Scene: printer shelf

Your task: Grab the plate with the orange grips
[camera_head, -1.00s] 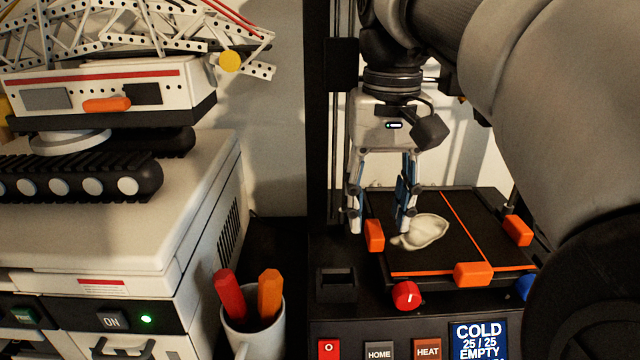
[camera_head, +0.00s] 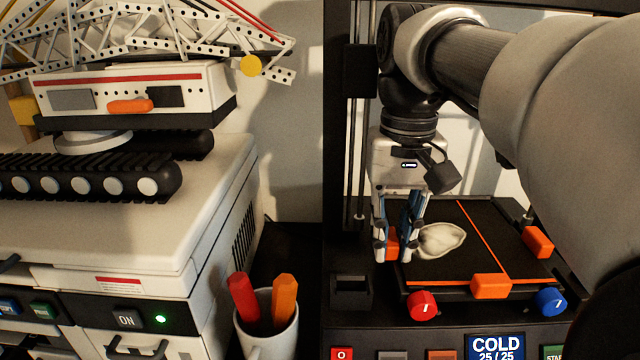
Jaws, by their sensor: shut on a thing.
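The black plate (camera_head: 475,235) lies flat on the printer, with orange lines across it. Its orange grips are at the right corner (camera_head: 538,242), at the front (camera_head: 491,286) and at the left edge (camera_head: 392,245). My gripper (camera_head: 393,252) points down at the plate's left edge. Its fingers are shut on the left orange grip, one on each side, and partly hide it. A pale, flat oval piece (camera_head: 441,240) lies on the plate, just right of my fingers.
A red knob (camera_head: 423,306) and a blue knob (camera_head: 551,301) stand in front of the plate. A white mug (camera_head: 266,330) with a red and an orange stick stands at the lower left. A white machine (camera_head: 130,250) carries a tracked crane model (camera_head: 135,95). My arm fills the upper right.

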